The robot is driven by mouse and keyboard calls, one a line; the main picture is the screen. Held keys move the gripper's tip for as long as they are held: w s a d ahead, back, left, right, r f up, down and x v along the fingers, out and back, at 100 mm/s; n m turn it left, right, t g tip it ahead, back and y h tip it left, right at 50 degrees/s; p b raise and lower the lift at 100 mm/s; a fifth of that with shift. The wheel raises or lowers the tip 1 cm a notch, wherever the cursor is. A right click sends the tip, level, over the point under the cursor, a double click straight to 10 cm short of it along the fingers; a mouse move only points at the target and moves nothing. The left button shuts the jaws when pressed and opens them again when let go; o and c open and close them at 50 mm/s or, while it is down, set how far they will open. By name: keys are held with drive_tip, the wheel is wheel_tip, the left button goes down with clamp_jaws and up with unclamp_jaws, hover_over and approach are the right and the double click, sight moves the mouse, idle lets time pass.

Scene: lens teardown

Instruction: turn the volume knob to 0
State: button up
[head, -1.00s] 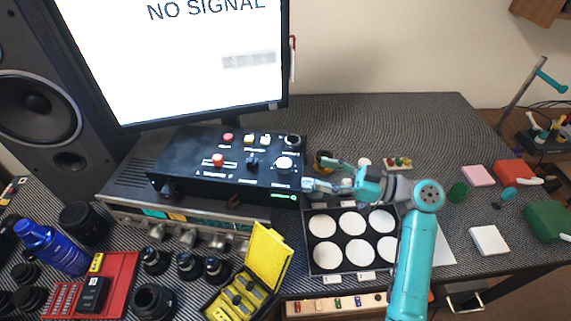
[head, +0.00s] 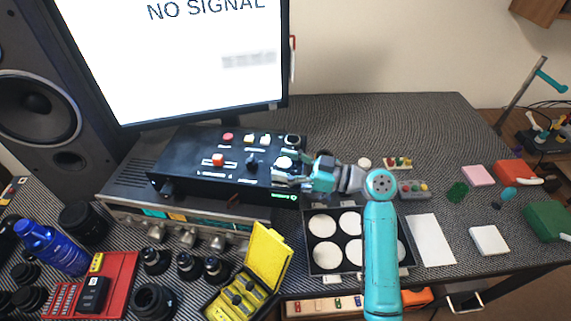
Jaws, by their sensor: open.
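A black control box (head: 200,185) sits on a grey unit below the monitor. On its sloping top I see a white-topped knob (head: 284,163) at the right, a dark knob (head: 251,162), a red control (head: 217,160) and another dark knob (head: 292,140) at the back right corner. The labels are too small to read, so I cannot tell which one is marked volume. My gripper (head: 283,173) is open at the white-topped knob, coming from the right. Its fingers partly cover the knob's near right side. I cannot tell whether they touch it.
A tray with white round wells (head: 309,262) lies below my arm. A yellow open case (head: 268,255) and several lenses stand in front of the grey unit (head: 120,205). The monitor (head: 190,60) rises behind the box. White cards (head: 432,240) lie on the right.

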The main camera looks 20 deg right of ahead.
drive_tip(key=c, duration=1.2)
drive_tip(key=shift+o, duration=0.2)
drive_tip(key=shift+w+d+n+g+y, duration=0.1)
drive_tip(key=shift+w+n+g+y, duration=0.05)
drive_tip(key=shift+n+g+y, duration=1.55)
drive_tip(key=shift+n+g, duration=0.7)
drive_tip(key=shift+g, duration=1)
drive_tip(key=o, duration=1.2)
drive_tip(key=shift+c, duration=0.2)
drive_tip(key=v, duration=1.2)
